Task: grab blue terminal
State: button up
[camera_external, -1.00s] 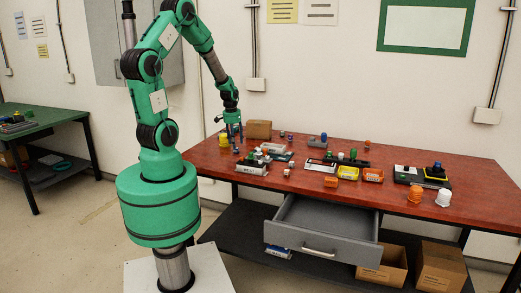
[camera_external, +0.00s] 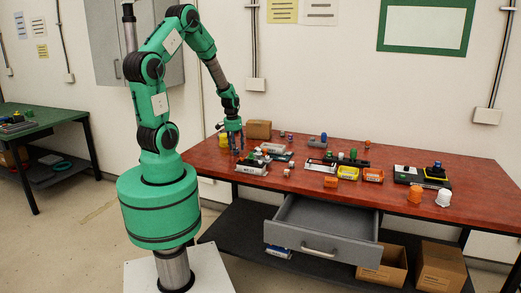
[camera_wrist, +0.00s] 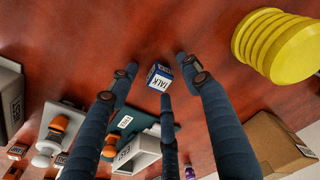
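A small blue block with a white face reading TALK (camera_wrist: 159,77) stands on the red tabletop in the wrist view; it looks like the blue terminal. My gripper (camera_wrist: 156,80) is open, with its dark blue fingers spread around the block and no clear contact. In the external view my gripper (camera_external: 236,147) points down, low over the left end of the red table. The block is hard to make out there among the fingers.
A yellow ribbed cylinder (camera_wrist: 275,42) and a cardboard box (camera_wrist: 277,143) stand right of the fingers in the wrist view. Phone-like devices with orange parts (camera_wrist: 58,128) lie to the left. An open grey drawer (camera_external: 325,228) juts from the table front (camera_external: 450,205).

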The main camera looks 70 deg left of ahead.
jog(key=c, duration=0.9)
jog(key=shift+c, duration=0.2)
jog(key=shift+r, duration=0.15)
jog(key=shift+r, duration=0.6)
notch_tip(320, 180, up, 2)
jog(key=shift+r+p, duration=0.15)
jog(key=shift+p, duration=0.45)
jog(key=s+d, duration=0.3)
jog(key=s, duration=0.1)
jog(key=s+d+p, duration=0.1)
jog(key=s+d, duration=0.2)
jog(key=s, duration=0.1)
jog(key=s+d+r+p, duration=0.1)
jog(key=s+d, duration=0.2)
jog(key=s, duration=0.2)
jog(key=shift+r, duration=0.1)
